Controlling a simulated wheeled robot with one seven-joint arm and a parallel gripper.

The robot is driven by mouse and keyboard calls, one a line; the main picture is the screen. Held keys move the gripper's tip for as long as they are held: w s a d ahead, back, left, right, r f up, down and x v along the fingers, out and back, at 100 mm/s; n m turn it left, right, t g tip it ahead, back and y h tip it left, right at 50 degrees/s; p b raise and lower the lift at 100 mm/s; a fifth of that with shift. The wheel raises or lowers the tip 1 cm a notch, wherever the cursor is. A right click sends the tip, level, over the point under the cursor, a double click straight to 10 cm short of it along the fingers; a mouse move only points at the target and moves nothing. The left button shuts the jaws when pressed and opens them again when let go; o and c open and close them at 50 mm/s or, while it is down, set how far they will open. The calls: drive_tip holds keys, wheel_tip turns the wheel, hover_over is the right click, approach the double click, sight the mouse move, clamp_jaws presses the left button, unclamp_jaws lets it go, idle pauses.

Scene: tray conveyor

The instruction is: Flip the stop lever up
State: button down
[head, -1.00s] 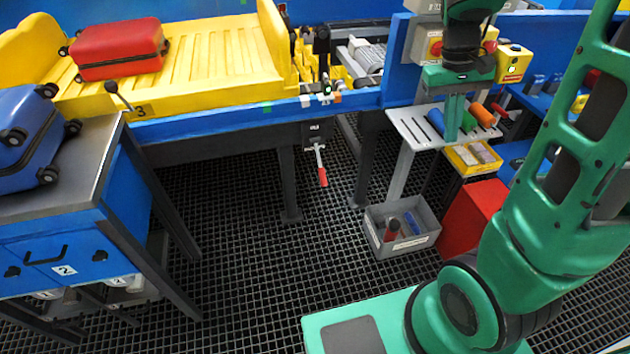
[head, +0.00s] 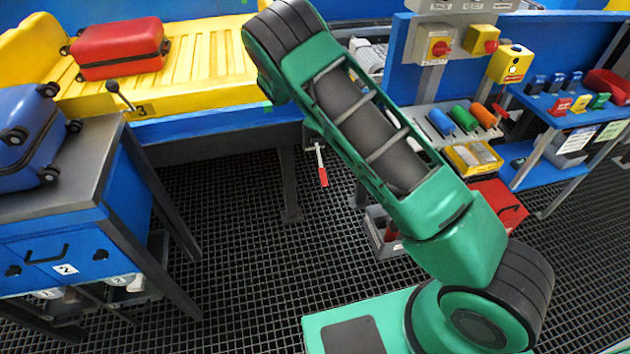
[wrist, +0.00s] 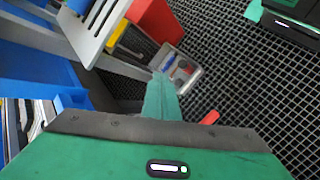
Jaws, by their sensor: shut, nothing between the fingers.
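The stop lever (head: 322,170), with a red grip on a thin metal rod, hangs down under the blue conveyor edge in the head view. Its upper mount is partly hidden behind my arm. In the wrist view, a red piece (wrist: 210,117) that looks like the lever's grip shows just right of my fingers. My gripper (wrist: 161,90) is shut and empty there, its green fingers close together. I cannot tell the depth gap between the fingers and the grip. The head view does not show my gripper, as my arm link covers that area.
A grey bin (wrist: 188,75) stands on the black grid floor, partly hidden in the head view. A yellow conveyor (head: 200,60) carries a red suitcase (head: 120,48). A shelf with colored cylinders (head: 465,118) stands right. The floor below the lever is clear.

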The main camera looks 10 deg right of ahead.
sight(321, 165)
drive_tip(key=w+a+f+n+t+h, duration=0.1)
drive_tip(key=a+f+n+t, duration=0.2)
drive_tip(key=a+f, duration=0.6)
drive_tip(key=w+a+f+n+t+h, duration=0.2)
drive_tip(key=a+f+n, duration=0.3)
drive_tip(key=a+f, duration=0.5)
wheel_tip(321, 165, down, 4)
drive_tip(key=shift+a+r+n+t+h, duration=0.15)
drive_tip(key=shift+a+n+t+h, duration=0.15)
drive_tip(key=shift+n+t, duration=0.15)
drive_tip(key=shift+d, duration=0.1)
drive_tip(key=d, duration=0.9)
drive_tip(key=shift+w+d+f, duration=0.2)
drive_tip(key=shift+w+f, duration=0.05)
drive_tip(key=shift+f, duration=0.2)
drive_tip(key=shift+r, duration=0.15)
